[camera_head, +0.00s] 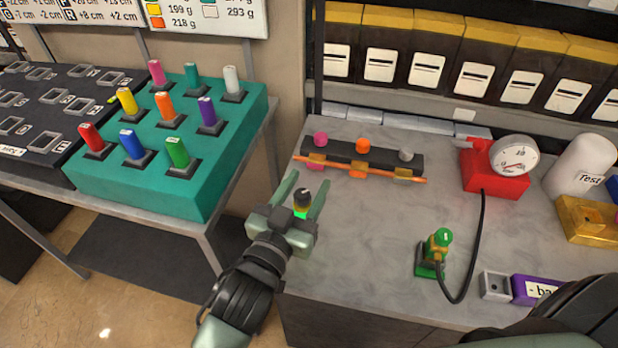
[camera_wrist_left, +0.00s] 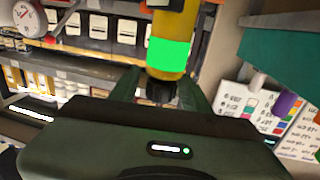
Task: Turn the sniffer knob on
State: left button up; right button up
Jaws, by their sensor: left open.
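The sniffer (camera_head: 302,207) appears to be the small upright piece with a black knob on top, a yellow body and a green band. It stands near the left edge of the grey bench. My left gripper (camera_head: 307,183) is open, with one finger on each side of the sniffer. In the left wrist view the sniffer's yellow and green body (camera_wrist_left: 170,55) and black knob (camera_wrist_left: 160,91) show between the fingers. I cannot tell whether either finger touches it. My right gripper is out of view.
On the grey bench (camera_head: 385,215) are a dark bar with coloured knobs (camera_head: 360,160), a red gauge unit (camera_head: 492,170) and a green fitting (camera_head: 437,250) on a black hose. A teal block (camera_head: 190,195) with coloured pegs stands left, across a gap. The bench's middle is clear.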

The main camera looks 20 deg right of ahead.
aim_at(300, 201)
pick_arm(q)
jog(key=shift+w+d, duration=0.4)
jog(key=shift+c, duration=0.2)
grip_shut()
jog(key=shift+w+a+n+t+y, duration=0.1)
jog(key=shift+n+t+y, duration=0.5)
jog(key=shift+y, duration=0.1)
jog(key=shift+o, duration=0.2)
grip_release()
jog(key=b+v, duration=0.1)
jog(key=v, duration=0.7)
